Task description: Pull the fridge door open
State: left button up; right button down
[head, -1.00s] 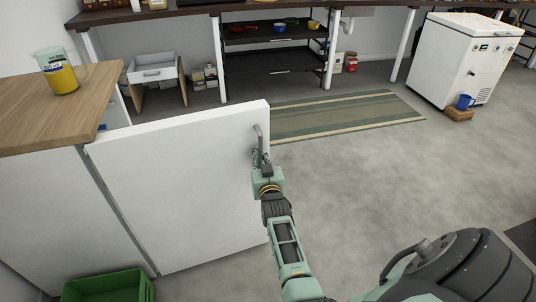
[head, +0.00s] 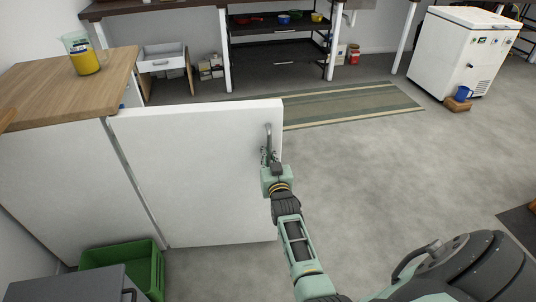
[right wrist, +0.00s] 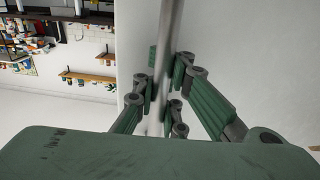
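The fridge door (head: 195,175) is a flat white panel standing swung out from the white cabinet (head: 60,185) at left. It also fills the middle of the right wrist view (right wrist: 138,45). Its metal bar handle (head: 268,140) is near the free right edge. My right gripper (head: 268,160) is at this handle. In the right wrist view its green fingers (right wrist: 166,98) are closed around the handle bar (right wrist: 172,30). The fridge's inside is hidden behind the door. My left gripper is not in view.
A green crate (head: 157,268) and a grey unit (head: 75,285) stand near the door's lower left. A beaker of yellow liquid (head: 85,60) stands on the wooden top (head: 60,95). A striped rug (head: 360,106) lies behind the door. The floor to the right is mostly clear.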

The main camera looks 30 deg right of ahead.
jog(key=shift+d, duration=0.2)
jog(key=c, duration=2.1)
grip_release()
jog(key=shift+s+d, duration=0.1)
jog(key=shift+s+a, duration=0.15)
jog(key=shift+a, duration=0.05)
jog(key=shift+v, duration=3.55)
jog(key=shift+a, duration=0.1)
